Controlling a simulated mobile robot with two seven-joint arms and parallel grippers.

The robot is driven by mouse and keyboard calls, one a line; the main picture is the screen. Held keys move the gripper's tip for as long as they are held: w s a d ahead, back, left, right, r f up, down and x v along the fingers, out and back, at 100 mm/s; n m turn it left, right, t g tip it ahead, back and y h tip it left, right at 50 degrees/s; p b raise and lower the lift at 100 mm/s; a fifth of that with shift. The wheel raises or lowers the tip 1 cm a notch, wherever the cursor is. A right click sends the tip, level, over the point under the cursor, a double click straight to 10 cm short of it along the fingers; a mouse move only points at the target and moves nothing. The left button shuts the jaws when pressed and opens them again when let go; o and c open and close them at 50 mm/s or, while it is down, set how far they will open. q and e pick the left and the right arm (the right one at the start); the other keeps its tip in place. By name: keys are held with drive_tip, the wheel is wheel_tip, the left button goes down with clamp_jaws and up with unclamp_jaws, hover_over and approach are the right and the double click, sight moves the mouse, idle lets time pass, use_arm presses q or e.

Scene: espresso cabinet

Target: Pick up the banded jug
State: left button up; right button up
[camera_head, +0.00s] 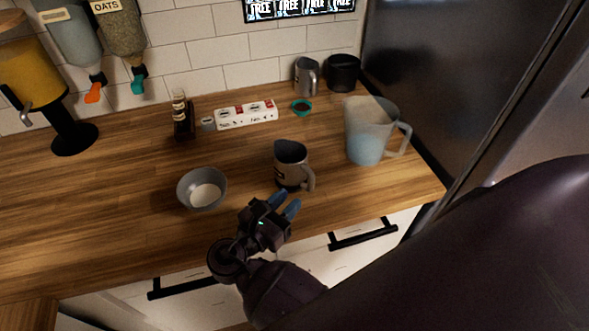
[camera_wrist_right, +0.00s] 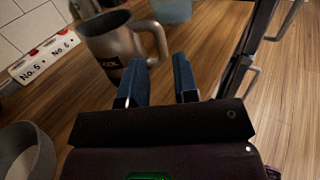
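The banded jug (camera_head: 290,158) is a grey metal pitcher with a dark band low on its side, upright on the wooden counter. Its handle is on its right side in the head view. The fingers (camera_wrist_right: 161,80) also show a gap in the wrist view. My left gripper is not in view.
A grey bowl (camera_head: 203,188) with white contents stands left of the jug. A large translucent pitcher (camera_head: 368,130) is to its right. A numbered block (camera_head: 246,114), dark bottle (camera_head: 183,115), plain metal jug (camera_head: 306,76) and black container (camera_head: 343,72) stand behind. Drawer handles (camera_head: 362,235) project below the counter edge.

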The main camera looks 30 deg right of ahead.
sight(310, 182)
drive_tip(key=b+x, duration=0.1)
drive_tip(key=x, duration=0.2)
drive_tip(key=shift+w+d+f, duration=0.1)
drive_tip(key=shift+d+f, duration=0.05)
drive_tip(key=shift+d, duration=0.15)
drive_tip(key=shift+w+d+b, duration=0.15)
drive_tip(key=shift+d+b, duration=0.2)
drive_tip(key=d+b, duration=0.1)
drive_tip(key=w+d+f+b, duration=0.1)
drive_tip(key=b, duration=0.1)
drive_tip(key=shift+d+f, duration=0.15)
drive_tip(key=shift+f, duration=0.1)
drive_tip(key=shift+w+d+b, duration=0.2)
drive_tip(key=shift+d+b, duration=0.1)
drive_tip(key=shift+d, duration=0.05)
drive_tip(key=shift+b+x, duration=0.3)
drive_tip(key=shift+x, duration=0.5)
drive_tip(key=shift+r, duration=0.2)
clamp_jaws()
